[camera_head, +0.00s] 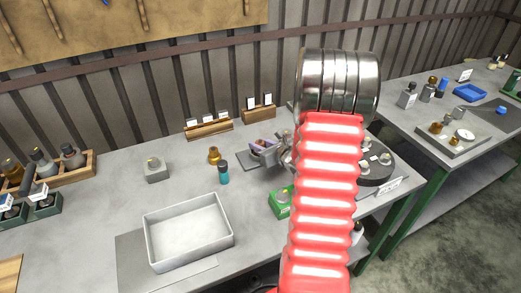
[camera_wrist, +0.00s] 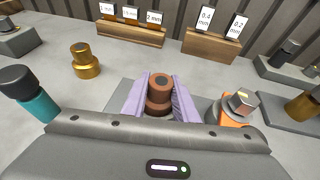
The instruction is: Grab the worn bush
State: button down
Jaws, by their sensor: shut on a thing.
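The worn bush is a stepped, brownish-copper cylinder (camera_wrist: 158,92) standing upright in the middle of the wrist view. My gripper (camera_wrist: 160,101) has its two purple fingers shut on the bush, one on each side. The bush's lower end is partly hidden by my gripper body, and I cannot tell whether it touches the grey plate behind it. In the head view my gripper (camera_head: 264,147) is low over the bench, left of my red arm, and the bush is too small to make out there.
A brass stepped part (camera_wrist: 87,62) and a teal bottle with a dark cap (camera_wrist: 30,95) stand to the left. A metal hex piece (camera_wrist: 241,101) sits close on the right. Wooden card holders (camera_wrist: 130,32) stand behind. A white tray (camera_head: 188,232) lies in front on the bench.

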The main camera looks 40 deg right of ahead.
aim_at(260, 142)
jog(key=shift+s+a+f, duration=0.1)
jog(key=shift+s+f, duration=0.05)
jog(key=shift+f, duration=0.15)
jog(key=shift+r, duration=5.2)
